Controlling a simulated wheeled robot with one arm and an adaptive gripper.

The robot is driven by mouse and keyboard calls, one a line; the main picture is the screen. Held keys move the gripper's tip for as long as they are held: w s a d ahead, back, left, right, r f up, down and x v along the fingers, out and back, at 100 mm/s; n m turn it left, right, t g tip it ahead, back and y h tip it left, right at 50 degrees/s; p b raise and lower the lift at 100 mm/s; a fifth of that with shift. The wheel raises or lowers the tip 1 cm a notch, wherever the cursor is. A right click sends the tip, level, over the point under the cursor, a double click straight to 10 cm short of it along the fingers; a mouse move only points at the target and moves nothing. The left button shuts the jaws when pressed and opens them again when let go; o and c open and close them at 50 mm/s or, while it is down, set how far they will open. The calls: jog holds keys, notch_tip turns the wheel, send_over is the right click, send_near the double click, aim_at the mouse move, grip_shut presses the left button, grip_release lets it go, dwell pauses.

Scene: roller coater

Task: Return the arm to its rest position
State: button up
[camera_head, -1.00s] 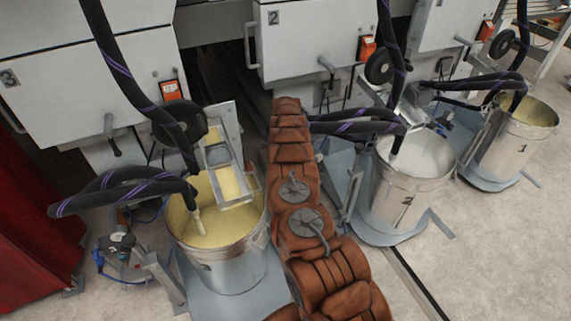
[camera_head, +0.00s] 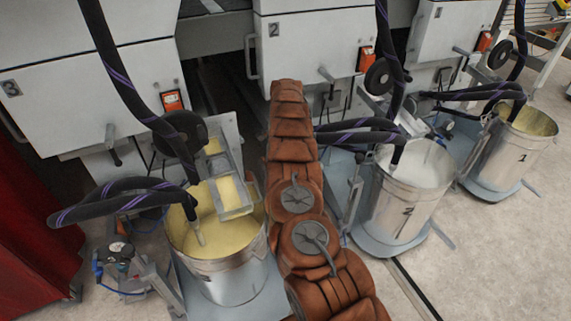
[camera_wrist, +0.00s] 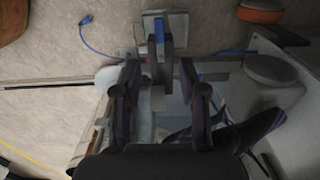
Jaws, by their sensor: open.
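My arm, in a padded brown cover, runs up the middle of the head view from the bottom edge between two buckets. Its far end reaches up in front of the machine fronts. My gripper is not distinguishable in the head view. In the wrist view my gripper (camera_wrist: 158,78) has its two dark fingers apart. A grey upright part (camera_wrist: 164,55) shows between and beyond them, and I cannot tell how far off it is. I see nothing clearly held.
Bucket 3 (camera_head: 237,281) with yellow contents stands close left of my arm. Bucket 2 (camera_head: 398,205) stands to the right, bucket 1 (camera_head: 509,159) farther right. Dark hoses (camera_head: 120,75) hang over the buckets. A red curtain (camera_head: 32,235) is at far left. Open floor (camera_head: 495,265) lies front right.

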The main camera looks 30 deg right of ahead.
jog(key=shift+r, duration=0.6)
